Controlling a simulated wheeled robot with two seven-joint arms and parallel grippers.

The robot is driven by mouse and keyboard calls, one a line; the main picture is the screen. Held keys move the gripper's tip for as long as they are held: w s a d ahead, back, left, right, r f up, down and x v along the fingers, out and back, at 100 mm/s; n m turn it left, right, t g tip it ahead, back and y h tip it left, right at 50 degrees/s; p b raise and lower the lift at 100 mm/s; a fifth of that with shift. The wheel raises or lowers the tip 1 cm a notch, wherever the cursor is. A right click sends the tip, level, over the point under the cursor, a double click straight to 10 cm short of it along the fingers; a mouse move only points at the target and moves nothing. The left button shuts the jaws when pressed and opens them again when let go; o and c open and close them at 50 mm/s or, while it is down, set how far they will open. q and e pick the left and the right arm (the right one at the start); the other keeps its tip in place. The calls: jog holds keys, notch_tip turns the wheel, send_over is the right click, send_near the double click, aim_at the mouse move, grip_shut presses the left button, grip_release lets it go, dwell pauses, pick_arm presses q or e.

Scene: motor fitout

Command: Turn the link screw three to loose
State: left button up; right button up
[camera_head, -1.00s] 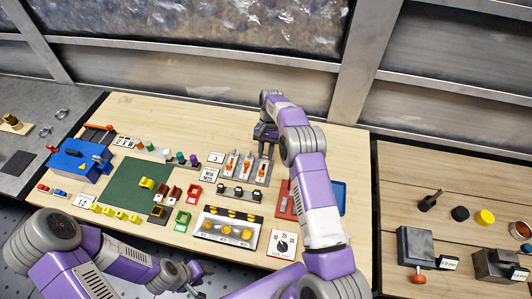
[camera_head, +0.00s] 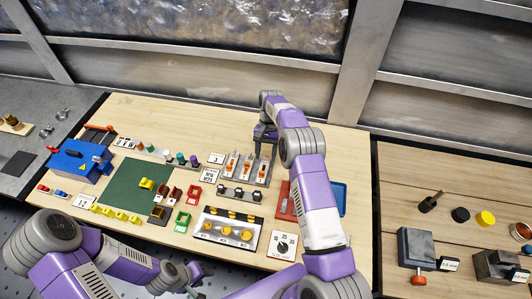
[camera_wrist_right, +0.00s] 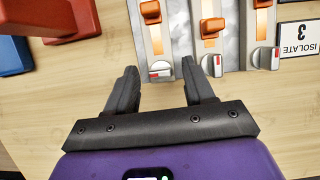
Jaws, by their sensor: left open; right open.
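The link block (camera_head: 247,168) is a row of three grey plates with orange links, and it also shows in the right wrist view. There each plate has a small white and red screw knob at its near end: a left one (camera_wrist_right: 160,70), a middle one (camera_wrist_right: 213,66) and a right one (camera_wrist_right: 268,58). I cannot read which number each has. My right gripper (camera_wrist_right: 159,72) is open, its fingertips on either side of the left knob; contact is unclear. In the head view it (camera_head: 265,140) is at the block's far right end. My left gripper (camera_head: 194,280) is low at the bottom, open and away from the block.
A card reading ISOLATE 3 (camera_wrist_right: 299,38) lies beside the block. A red block (camera_wrist_right: 68,18) and a blue tray (camera_head: 339,197) are near my right arm. A row of black-knobbed parts (camera_head: 238,192) lies in front of the links. The board's far strip (camera_head: 190,110) is bare.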

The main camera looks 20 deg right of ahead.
jog(key=p+v, duration=0.1)
jog(key=v, duration=0.6)
jog(key=shift+r, duration=0.25)
jog(key=shift+f, duration=0.15)
dwell(0.7)
jog(key=shift+b+x, duration=0.5)
jog(key=shift+x, duration=3.15)
